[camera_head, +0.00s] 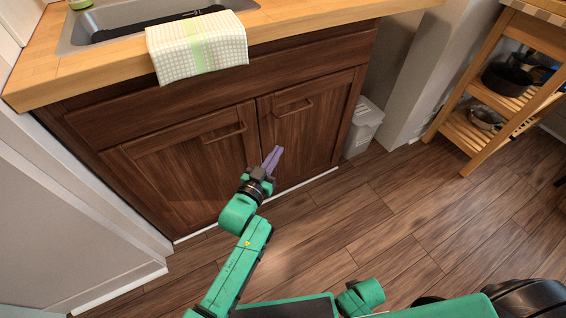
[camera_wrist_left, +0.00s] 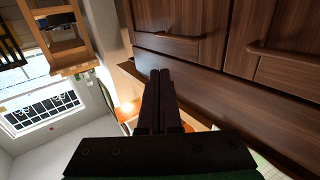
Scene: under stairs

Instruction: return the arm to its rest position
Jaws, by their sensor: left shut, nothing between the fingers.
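My left gripper (camera_head: 272,158) is in front of the brown sink cabinet (camera_head: 190,170), near the gap between its two doors. Its purple-grey fingers are shut with nothing between them. In the left wrist view the shut fingers (camera_wrist_left: 160,85) point away from the camera, with the cabinet front (camera_wrist_left: 205,80) beside them on the right. The left arm (camera_head: 243,260) is stretched forward from the bottom of the head view. My right gripper does not show; a green arm part shows at the bottom of the head view.
A towel (camera_head: 197,48) hangs over the edge of the wooden counter (camera_head: 290,20) by the sink (camera_head: 140,12). Both cabinet doors look closed. A white bin (camera_head: 362,128) stands right of the cabinet. A wooden shelf cart (camera_head: 478,132) holds pans. The wood floor (camera_head: 385,225) is clear between.

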